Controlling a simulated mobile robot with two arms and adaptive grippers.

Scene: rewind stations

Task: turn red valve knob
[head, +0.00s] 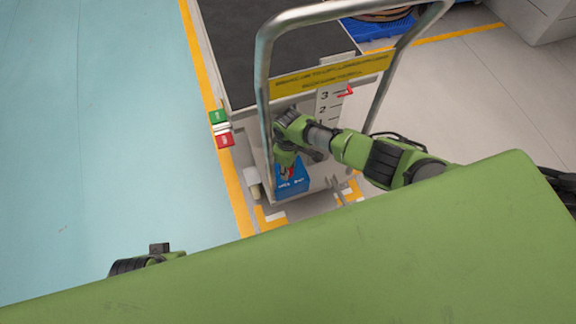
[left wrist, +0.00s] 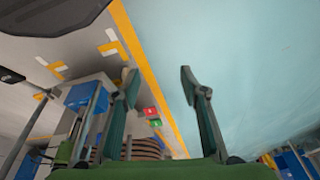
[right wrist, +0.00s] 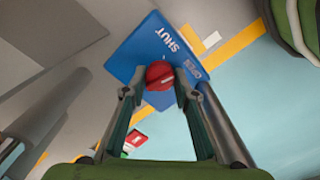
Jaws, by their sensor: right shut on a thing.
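The red valve knob (right wrist: 159,76) is in the right wrist view, in front of a blue plate (right wrist: 138,48) with the words SHUT and OPEN. My right gripper (right wrist: 160,92) is shut on the knob, one finger on each side. In the head view the blue plate (head: 293,182) is low on the cart, and my right gripper (head: 286,168) covers most of the knob. My left gripper (left wrist: 157,75) is open and empty in the left wrist view, its fingers wide apart. In the head view only part of my left arm shows at the lower left.
The cart (head: 240,60) has a dark top, a metal handle frame (head: 264,90) and a yellow label (head: 330,76). A scale with a red pointer (head: 346,92) is right of the knob. Green and red blocks (head: 225,140) are at its left. The blue floor at left is clear.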

